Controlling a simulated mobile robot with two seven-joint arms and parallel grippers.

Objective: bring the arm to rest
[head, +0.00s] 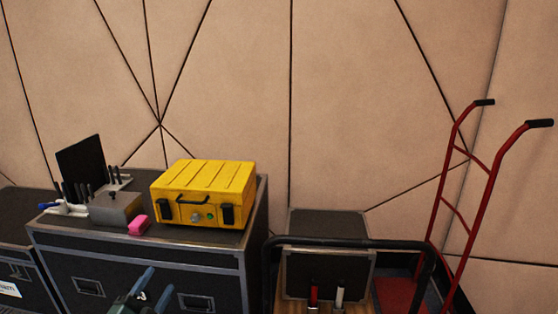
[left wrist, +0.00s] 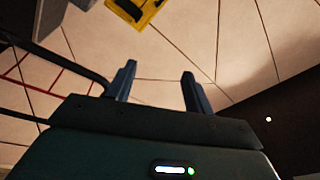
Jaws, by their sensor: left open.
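My left gripper (head: 153,287) shows at the bottom of the head view, in front of the dark flight case. Its two blue-grey fingers are apart with nothing between them. The left wrist view shows the same open fingers (left wrist: 158,85) against the tan wall, with free air between them. My right gripper is in neither view.
A dark flight case (head: 130,255) bears a yellow hard case (head: 205,190), a pink block (head: 138,226) and a grey tool holder (head: 115,208). To the right stand a cart with a black handle (head: 350,243), a black box (head: 328,225) and a red hand truck (head: 480,200).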

